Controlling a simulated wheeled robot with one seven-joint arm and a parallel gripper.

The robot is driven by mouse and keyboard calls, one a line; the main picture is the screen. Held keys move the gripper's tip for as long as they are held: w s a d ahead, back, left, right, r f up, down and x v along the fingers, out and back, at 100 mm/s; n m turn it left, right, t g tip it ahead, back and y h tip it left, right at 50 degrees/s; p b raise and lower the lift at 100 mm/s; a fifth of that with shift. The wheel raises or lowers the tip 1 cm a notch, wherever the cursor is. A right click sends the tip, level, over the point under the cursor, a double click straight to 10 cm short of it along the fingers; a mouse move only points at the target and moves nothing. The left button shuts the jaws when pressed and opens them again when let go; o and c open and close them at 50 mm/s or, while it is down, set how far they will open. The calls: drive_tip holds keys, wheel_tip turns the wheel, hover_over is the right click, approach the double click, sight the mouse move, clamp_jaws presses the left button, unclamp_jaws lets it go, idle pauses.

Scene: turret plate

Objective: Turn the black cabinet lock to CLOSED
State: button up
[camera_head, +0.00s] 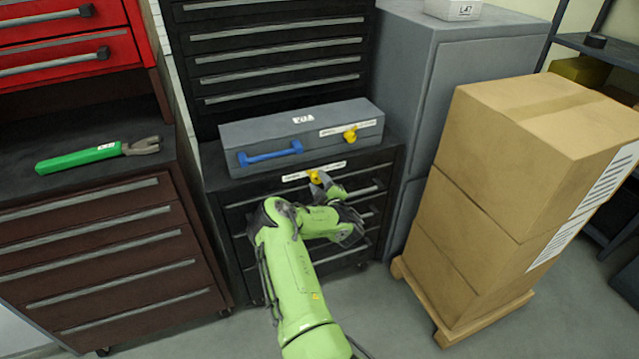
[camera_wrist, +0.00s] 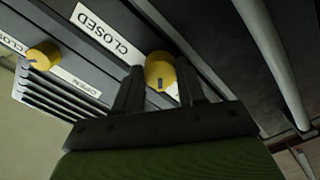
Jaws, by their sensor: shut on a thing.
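The black cabinet (camera_head: 225,195) stands in the middle of the head view. Its lock is a yellow knob (camera_head: 315,176) on the upper front edge, under a white label strip (camera_head: 297,175). In the wrist view the knob (camera_wrist: 160,72) sits between the two dark fingers of my gripper (camera_wrist: 163,90), which is shut on it. The knob's dark pointer mark faces down in that view. The CLOSED label (camera_wrist: 100,33) is left of the knob. My fingers hide part of the strip, so I cannot tell exactly which word the pointer faces.
A grey box (camera_head: 260,135) with a blue handle (camera_head: 270,154) and another yellow knob (camera_head: 350,134) lies on the cabinet. Stacked cartons (camera_head: 520,160) stand on a pallet at right. A brown cabinet (camera_head: 110,250) stands at left with a green-handled tool (camera_head: 95,154) on top.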

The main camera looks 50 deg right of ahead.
drive_tip(key=shift+r+m+p, duration=0.1)
drive_tip(key=shift+m+p, duration=0.2)
drive_tip(key=shift+p, duration=0.15)
drive_tip(key=m+p, duration=0.2)
drive_tip(key=p, duration=0.1)
drive_tip(key=shift+r+m, duration=0.1)
drive_tip(key=shift+m, duration=0.3)
drive_tip(key=m+p, duration=0.4)
drive_tip(key=m, duration=0.1)
drive_tip(key=m+p, duration=0.3)
drive_tip(key=m, duration=0.2)
drive_tip(key=shift+m, duration=0.3)
drive_tip(key=shift+f+m+p, duration=0.2)
drive_tip(key=shift+m+p, duration=0.45)
drive_tip(key=shift+m, duration=1.15)
drive_tip(key=o, duration=1.1)
drive_tip(key=shift+c, duration=0.2)
